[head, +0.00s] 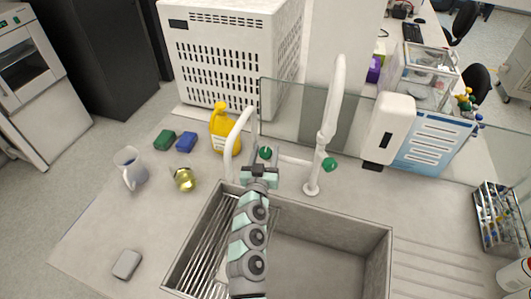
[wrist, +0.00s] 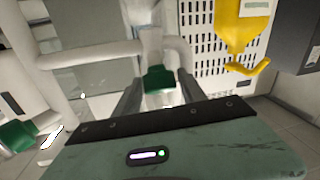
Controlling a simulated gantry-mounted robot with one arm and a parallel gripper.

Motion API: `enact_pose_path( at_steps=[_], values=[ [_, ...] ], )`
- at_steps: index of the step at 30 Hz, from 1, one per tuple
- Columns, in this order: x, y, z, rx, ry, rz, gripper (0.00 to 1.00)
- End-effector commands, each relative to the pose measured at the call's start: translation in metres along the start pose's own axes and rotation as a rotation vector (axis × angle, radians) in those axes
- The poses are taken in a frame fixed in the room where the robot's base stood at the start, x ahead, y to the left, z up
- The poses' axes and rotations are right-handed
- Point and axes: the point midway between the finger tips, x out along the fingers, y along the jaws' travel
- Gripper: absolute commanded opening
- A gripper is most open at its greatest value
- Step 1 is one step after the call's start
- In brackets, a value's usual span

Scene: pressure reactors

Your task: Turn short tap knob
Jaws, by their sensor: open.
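The short tap (head: 234,137) is a white curved pipe at the back edge of the sink. Its green knob (head: 265,152) is just beyond my gripper (head: 261,163) in the head view. In the wrist view, the green knob (wrist: 158,78) appears between the two grey fingers of my gripper (wrist: 159,90), with a gap on each side. The gripper is open and holds nothing. I cannot tell how deep the knob sits between the fingers. The tall tap (head: 331,110) stands to the right with its own green knob (head: 329,164), also in the wrist view (wrist: 15,136).
A yellow bottle (head: 222,133) stands left of the short tap. A glass screen (head: 290,115) rises behind the taps. The metal sink (head: 330,255) lies below my arm. A jug (head: 131,169), sponges (head: 164,140) and a soap bar (head: 127,264) sit on the left counter.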

Motion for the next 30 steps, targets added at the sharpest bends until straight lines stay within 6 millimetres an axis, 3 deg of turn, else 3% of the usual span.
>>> enact_pose_path(
  at_steps=[8, 25, 30],
  values=[
    [0.0006, 0.0000, -0.0001, 0.000, 0.000, 0.000, 0.47],
    [0.0005, -0.0002, -0.0001, 0.000, 0.000, -0.001, 0.00],
    [0.0005, 0.0002, -0.0010, -0.003, -0.001, -0.005, 0.00]
  ],
)
